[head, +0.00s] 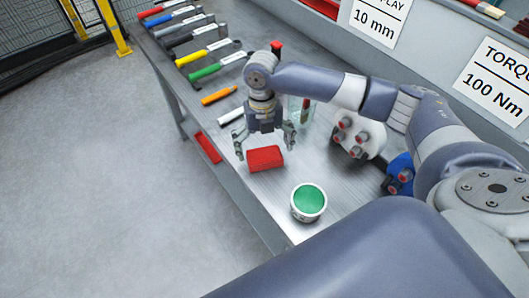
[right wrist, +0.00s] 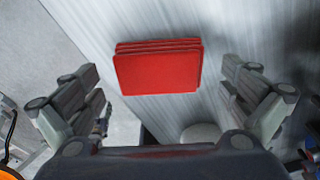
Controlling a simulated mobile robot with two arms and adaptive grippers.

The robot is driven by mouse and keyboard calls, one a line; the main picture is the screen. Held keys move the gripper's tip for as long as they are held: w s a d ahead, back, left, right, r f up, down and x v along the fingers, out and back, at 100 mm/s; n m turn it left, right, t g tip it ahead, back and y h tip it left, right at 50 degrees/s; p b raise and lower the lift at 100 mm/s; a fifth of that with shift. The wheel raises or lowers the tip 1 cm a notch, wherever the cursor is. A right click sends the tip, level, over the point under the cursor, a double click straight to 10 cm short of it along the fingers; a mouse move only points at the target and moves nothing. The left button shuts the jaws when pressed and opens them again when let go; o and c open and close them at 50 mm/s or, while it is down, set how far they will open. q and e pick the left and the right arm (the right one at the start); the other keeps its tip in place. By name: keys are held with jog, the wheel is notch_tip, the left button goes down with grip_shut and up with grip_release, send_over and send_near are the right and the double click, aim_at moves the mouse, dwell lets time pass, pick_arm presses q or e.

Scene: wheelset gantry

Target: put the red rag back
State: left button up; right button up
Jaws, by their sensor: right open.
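The red rag (head: 265,158) lies folded in a flat stack on the grey metal bench (head: 318,160), near its front edge. My right gripper (head: 264,148) is open and empty just above and behind the rag in the head view. In the right wrist view the rag (right wrist: 158,66) lies beyond and between the open fingers (right wrist: 170,100), with bench showing around it. The fingers do not appear to touch it. My left gripper is not in view.
A tub with green contents (head: 308,202) stands close to the rag. White parts with red-tipped studs (head: 357,137) stand at the right. Hammers and other handled tools, including a green-handled one (head: 204,72), line the bench's far end. A red item (head: 208,147) shows below the front edge.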

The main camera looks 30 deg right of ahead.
aim_at(263, 149)
notch_tip(263, 149, up, 10)
jog(key=w+b, duration=0.1)
jog(key=b, duration=0.1)
jog(key=shift+d, duration=0.15)
jog(key=shift+w, duration=0.1)
